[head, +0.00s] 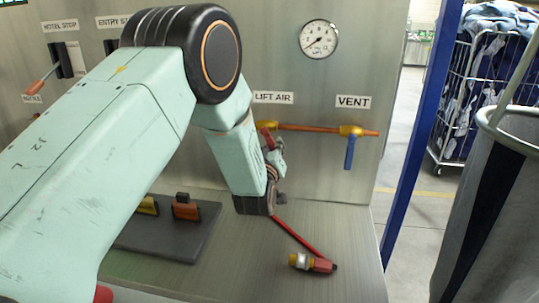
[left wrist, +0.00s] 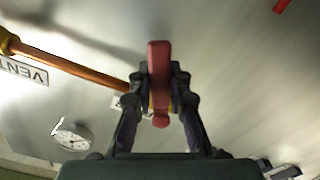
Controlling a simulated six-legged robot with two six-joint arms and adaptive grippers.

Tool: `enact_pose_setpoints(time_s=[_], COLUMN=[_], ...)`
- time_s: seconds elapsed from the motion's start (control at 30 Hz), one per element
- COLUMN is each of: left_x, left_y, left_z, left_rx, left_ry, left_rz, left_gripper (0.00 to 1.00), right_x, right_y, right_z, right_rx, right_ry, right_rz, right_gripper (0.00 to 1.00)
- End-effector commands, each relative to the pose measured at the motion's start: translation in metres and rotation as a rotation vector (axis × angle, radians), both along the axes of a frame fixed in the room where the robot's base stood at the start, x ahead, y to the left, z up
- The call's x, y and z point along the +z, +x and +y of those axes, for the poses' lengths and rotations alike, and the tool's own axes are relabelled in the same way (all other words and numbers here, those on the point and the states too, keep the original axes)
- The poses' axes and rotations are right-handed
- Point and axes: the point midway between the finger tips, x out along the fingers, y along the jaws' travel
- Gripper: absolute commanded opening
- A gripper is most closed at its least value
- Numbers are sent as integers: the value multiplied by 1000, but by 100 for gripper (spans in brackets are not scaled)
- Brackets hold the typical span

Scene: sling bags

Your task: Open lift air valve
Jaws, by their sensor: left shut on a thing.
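The LIFT AIR valve has a red handle (head: 267,138) on a copper pipe (head: 309,128), below the LIFT AIR label (head: 273,98). My left gripper (head: 277,158) is at this handle, and my arm hides much of the valve. In the left wrist view, the red handle (left wrist: 159,75) stands between the two fingers of my left gripper (left wrist: 160,95), which is shut on it. The copper pipe (left wrist: 75,67) runs to the left from there. How far the handle is turned is hard to tell. My right gripper is not in view.
A blue VENT handle (head: 350,152) hangs down on the same pipe. A gauge (head: 319,39) is above. A red lance with a brass fitting (head: 302,261) and a dark block holder (head: 205,230) are on the shelf. A blue post (head: 411,125) stands right.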

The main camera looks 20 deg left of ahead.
Motion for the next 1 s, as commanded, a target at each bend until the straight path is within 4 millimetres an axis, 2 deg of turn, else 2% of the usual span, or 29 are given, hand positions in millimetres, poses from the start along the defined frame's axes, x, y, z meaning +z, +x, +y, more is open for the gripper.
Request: enact_pose_setpoints(time_s=[0.6,1.0], left_x=[18,33], left_y=[5,4], left_z=[-20,-25], left_rx=[3,6], left_ry=[-566,-889], left_rz=[-146,-230], left_gripper=[0,0], right_x=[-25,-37], right_y=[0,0], right_z=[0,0], right_rx=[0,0], right_ry=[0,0], right_rz=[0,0], right_gripper=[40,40])
